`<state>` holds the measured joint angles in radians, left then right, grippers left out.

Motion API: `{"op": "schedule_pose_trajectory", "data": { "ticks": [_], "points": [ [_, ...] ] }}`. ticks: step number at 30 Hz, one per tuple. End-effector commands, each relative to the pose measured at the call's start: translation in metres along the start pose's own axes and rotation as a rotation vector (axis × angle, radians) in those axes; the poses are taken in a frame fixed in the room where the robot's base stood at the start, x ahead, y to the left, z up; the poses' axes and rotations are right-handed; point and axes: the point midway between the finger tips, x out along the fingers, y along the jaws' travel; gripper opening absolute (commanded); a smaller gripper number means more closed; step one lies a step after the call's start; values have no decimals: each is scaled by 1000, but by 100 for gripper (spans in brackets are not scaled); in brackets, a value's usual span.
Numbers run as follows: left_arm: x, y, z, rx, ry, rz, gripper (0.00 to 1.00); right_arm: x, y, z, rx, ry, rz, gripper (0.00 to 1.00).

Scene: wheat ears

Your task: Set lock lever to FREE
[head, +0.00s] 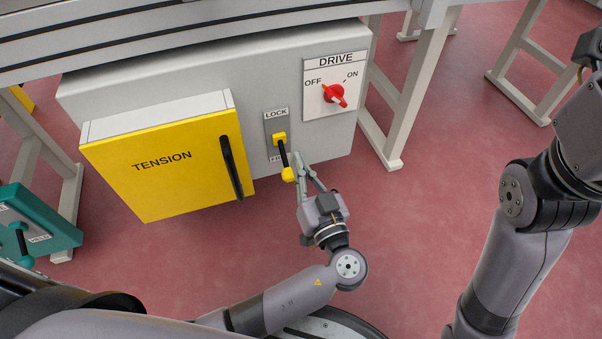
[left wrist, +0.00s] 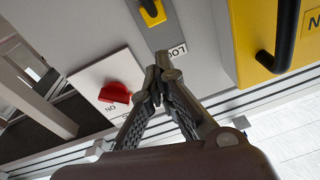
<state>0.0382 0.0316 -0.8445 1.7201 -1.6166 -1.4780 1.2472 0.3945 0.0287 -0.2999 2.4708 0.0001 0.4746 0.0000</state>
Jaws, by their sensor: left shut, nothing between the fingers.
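The lock lever (head: 283,152) is on the grey cabinet front, on a plate with LOCK at its top and a partly hidden label starting "FR" at its bottom. Its black shaft runs down from a yellow pivot to a yellow knob (head: 288,174), which sits beside the lower label. My left gripper (head: 299,157) is shut and empty, just right of the lever; I cannot tell if it touches it. In the left wrist view, the shut fingertips (left wrist: 163,66) are near the LOCK label (left wrist: 176,52), with the yellow pivot (left wrist: 152,12) at the top edge. My right gripper is out of view.
A red DRIVE switch (head: 334,95) is up and right of the lever. A yellow TENSION door (head: 165,165) with a black handle (head: 232,167) is to the left. A teal box (head: 40,225) stands at far left.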

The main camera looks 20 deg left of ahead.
Motion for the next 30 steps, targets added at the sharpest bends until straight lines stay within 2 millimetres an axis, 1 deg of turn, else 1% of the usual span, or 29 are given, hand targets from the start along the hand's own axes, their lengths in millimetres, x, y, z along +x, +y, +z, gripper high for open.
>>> {"op": "schedule_pose_trajectory", "data": {
  "ticks": [1,3,7,11,25,28,30],
  "points": [
    [1,-2,-8,-4,-1,0,0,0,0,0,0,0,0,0],
    [2,-3,-18,-3,-1,1,0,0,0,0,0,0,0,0],
    [3,-5,-27,0,-1,1,0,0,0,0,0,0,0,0],
    [3,-6,-30,1,-1,1,0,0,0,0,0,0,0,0],
    [3,-5,-30,2,-2,5,0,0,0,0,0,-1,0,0],
    [6,1,-31,15,-19,53,0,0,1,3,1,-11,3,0],
    [8,13,-34,33,-41,134,0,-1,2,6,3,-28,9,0]
  ]
}}
